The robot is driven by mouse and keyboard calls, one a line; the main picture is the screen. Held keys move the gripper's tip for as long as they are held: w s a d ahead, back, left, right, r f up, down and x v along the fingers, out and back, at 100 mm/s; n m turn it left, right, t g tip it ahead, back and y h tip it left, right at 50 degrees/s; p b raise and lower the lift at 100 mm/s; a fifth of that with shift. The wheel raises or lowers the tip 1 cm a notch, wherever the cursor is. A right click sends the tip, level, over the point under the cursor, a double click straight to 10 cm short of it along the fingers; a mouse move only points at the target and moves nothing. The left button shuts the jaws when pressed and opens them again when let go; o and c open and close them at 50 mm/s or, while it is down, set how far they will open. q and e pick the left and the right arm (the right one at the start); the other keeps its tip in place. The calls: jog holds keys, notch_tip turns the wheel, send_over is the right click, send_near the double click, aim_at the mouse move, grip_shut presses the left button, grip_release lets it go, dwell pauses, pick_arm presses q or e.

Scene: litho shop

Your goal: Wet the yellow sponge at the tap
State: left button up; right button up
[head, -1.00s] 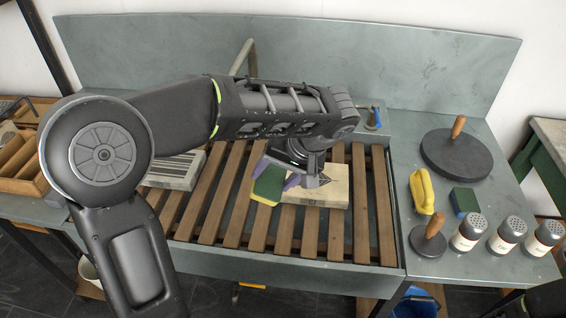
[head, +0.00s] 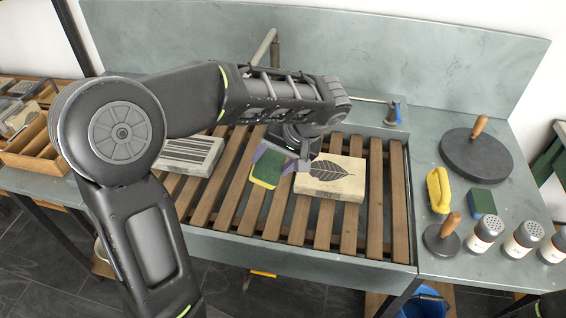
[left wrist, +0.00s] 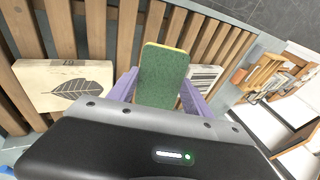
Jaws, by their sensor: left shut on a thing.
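The yellow sponge with a green scouring face (head: 266,168) is held between the purple fingers of my left gripper (head: 280,163). It hangs over the wooden slats of the sink, left of the leaf-printed block. In the left wrist view the sponge's green face (left wrist: 163,76) fills the space between the fingers, with a yellow edge along its top. The tap, a grey bent pipe (head: 268,48), rises at the back of the sink behind my left forearm. Its lower part is hidden. A blue-ended lever (head: 394,114) sits at the back right. My right gripper is out of view.
The leaf-printed block (head: 332,179) and a striped block (head: 188,155) lie on the slats (head: 300,218). Wooden trays stand at left.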

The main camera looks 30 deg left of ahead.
pick_arm(q)
jog(key=a+f, duration=0.2)
jog(key=a, duration=0.7)
jog(key=shift+w, duration=0.4)
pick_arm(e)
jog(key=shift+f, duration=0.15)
pick_arm(q)
jog(key=shift+r, duration=0.1)
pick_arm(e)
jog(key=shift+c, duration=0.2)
